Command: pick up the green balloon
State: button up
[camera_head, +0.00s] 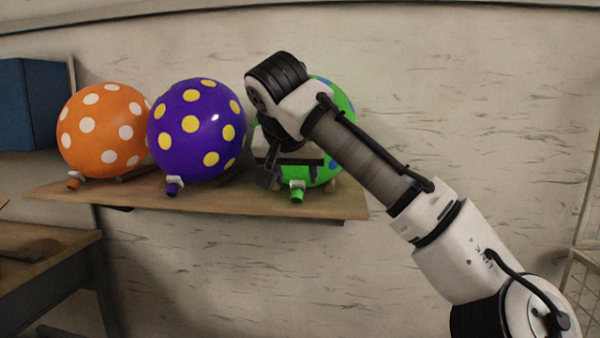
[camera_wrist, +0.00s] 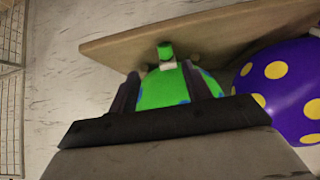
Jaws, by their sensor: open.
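The green balloon with blue spots (camera_head: 344,104) sits at the right end of a wooden shelf (camera_head: 225,200), partly hidden behind my arm. Its green nozzle (camera_head: 297,194) with a white collar points down over the shelf's front. In the wrist view, the green balloon (camera_wrist: 160,91) lies between the two dark fingers of my gripper (camera_wrist: 160,84), and its nozzle shows beyond them. My gripper (camera_head: 285,172) is open in front of the balloon. Whether the fingers touch it, I cannot tell. The gripper body hides much of the balloon in both views.
A purple balloon with yellow spots (camera_head: 197,130) is close left of the green one, and it shows at right in the wrist view (camera_wrist: 285,90). An orange balloon with white spots (camera_head: 103,130) is farther left. A blue box (camera_head: 28,105) stands at far left.

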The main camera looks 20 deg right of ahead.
aim_at(296, 196)
jog(key=shift+a+p+x, duration=0.15)
jog(key=shift+p+x, duration=0.1)
jog(key=shift+x, duration=1.1)
jog(key=shift+a+p+x, duration=0.2)
jog(key=shift+x, duration=1.15)
jog(key=shift+a+p+x, duration=0.15)
jog(key=shift+p+x, duration=0.1)
jog(key=shift+x, duration=1.15)
jog(key=shift+w+f, duration=0.1)
jog(key=c, duration=0.9)
